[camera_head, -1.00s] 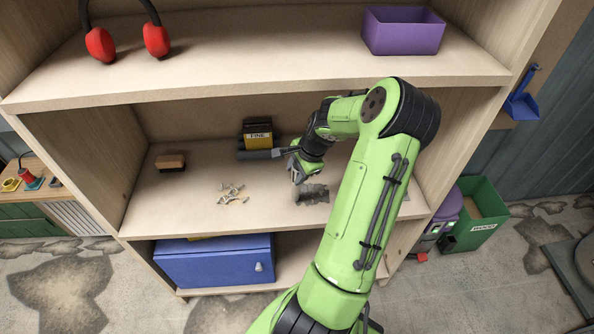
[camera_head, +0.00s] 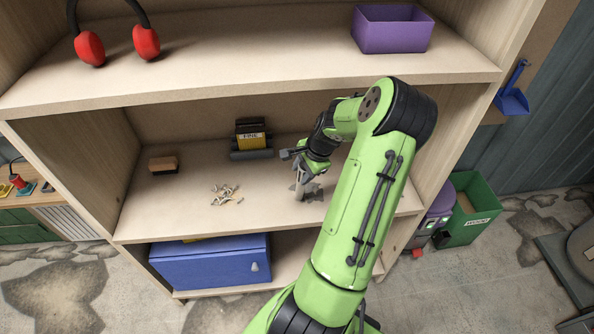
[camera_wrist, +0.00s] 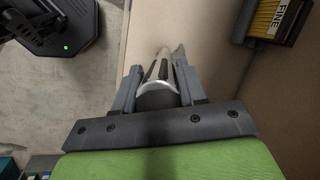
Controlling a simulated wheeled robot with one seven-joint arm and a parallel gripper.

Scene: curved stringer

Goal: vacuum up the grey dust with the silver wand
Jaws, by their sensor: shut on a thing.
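My gripper (camera_head: 303,178) is over the right part of the middle shelf. It is shut on the silver wand (camera_wrist: 157,94), whose rounded end shows between the fingers in the wrist view. In the head view the wand (camera_head: 300,190) points down toward the shelf, close to or over the grey dust (camera_head: 314,192). The dust is a small dark patch, partly hidden by the wand and my arm. I cannot tell whether the wand's tip touches the shelf.
Loose screws (camera_head: 226,194) lie left of the wand. The upper shelf (camera_head: 250,82) overhangs. A blue cabinet (camera_head: 210,262) sits below. A purple-topped machine (camera_head: 441,203) and green bin (camera_head: 473,213) stand right.

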